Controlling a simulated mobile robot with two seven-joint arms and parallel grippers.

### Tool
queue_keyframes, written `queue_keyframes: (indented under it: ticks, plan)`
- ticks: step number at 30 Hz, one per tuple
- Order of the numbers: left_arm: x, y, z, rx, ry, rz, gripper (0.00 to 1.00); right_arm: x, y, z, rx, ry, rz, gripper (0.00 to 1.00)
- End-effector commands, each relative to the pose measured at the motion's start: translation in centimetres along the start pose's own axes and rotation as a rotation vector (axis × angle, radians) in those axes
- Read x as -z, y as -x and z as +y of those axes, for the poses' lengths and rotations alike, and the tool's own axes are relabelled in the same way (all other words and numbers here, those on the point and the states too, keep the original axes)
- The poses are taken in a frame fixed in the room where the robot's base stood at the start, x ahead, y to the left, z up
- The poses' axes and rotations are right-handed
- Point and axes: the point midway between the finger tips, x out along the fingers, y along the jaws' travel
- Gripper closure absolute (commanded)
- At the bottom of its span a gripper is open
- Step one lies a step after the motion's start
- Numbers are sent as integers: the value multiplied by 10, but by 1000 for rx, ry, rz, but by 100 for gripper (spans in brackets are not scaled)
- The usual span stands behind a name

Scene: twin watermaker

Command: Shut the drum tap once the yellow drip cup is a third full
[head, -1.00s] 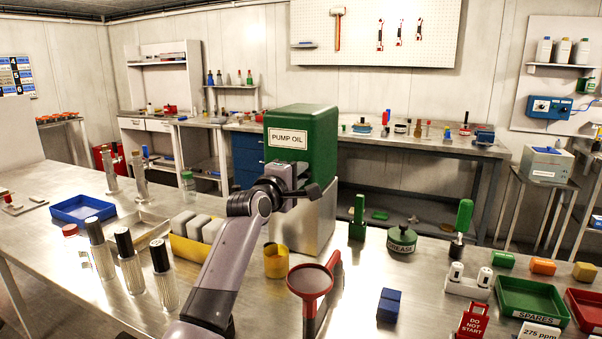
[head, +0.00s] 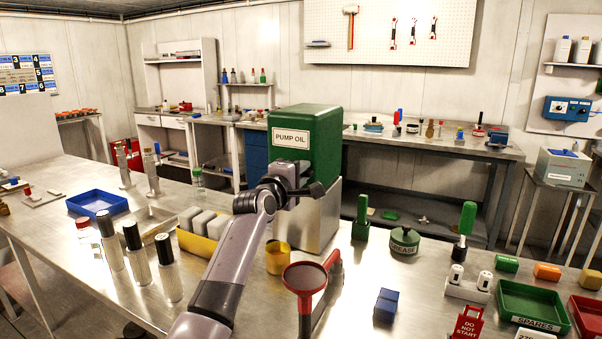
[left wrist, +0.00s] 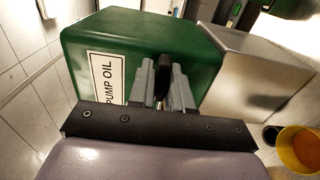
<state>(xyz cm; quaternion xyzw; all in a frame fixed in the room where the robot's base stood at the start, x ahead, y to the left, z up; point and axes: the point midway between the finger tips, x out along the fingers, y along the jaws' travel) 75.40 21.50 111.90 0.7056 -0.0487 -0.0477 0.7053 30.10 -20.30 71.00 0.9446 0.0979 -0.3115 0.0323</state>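The green drum (head: 318,125), labelled PUMP OIL, sits on a metal stand (head: 318,222) on the bench. My left gripper (head: 292,180) is at the drum's front; the tap is mostly hidden behind it in the head view. In the left wrist view, the grey fingers (left wrist: 163,88) stand close on both sides of the black tap handle (left wrist: 163,70) and appear shut on it. The yellow drip cup (head: 277,262) stands on the bench below, in front of the stand. It also shows in the left wrist view (left wrist: 300,150); its fill level cannot be told. My right gripper is out of view.
A red funnel (head: 305,277) stands right of the cup. A yellow tray (head: 198,245) with pale blocks and several dark-capped cylinders (head: 136,249) stand to the left. A blue block (head: 386,304) and green grease pot (head: 404,240) are to the right.

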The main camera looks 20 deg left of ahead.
Motion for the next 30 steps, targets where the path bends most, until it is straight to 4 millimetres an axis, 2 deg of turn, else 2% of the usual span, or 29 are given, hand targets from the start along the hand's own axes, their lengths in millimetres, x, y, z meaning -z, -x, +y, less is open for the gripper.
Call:
queue_keyframes:
  ticks: [1, 2, 16, 30]
  plan:
    - [2, 0, 6, -12, -2, 4, 66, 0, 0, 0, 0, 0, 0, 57]
    - [2, 0, 6, -11, -2, 4, 62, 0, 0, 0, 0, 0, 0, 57]
    - [0, 6, 1, -2, 0, -1, 62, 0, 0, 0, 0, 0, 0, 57]
    - [1, 54, 1, -5, 0, 2, 62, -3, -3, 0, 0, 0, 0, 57]
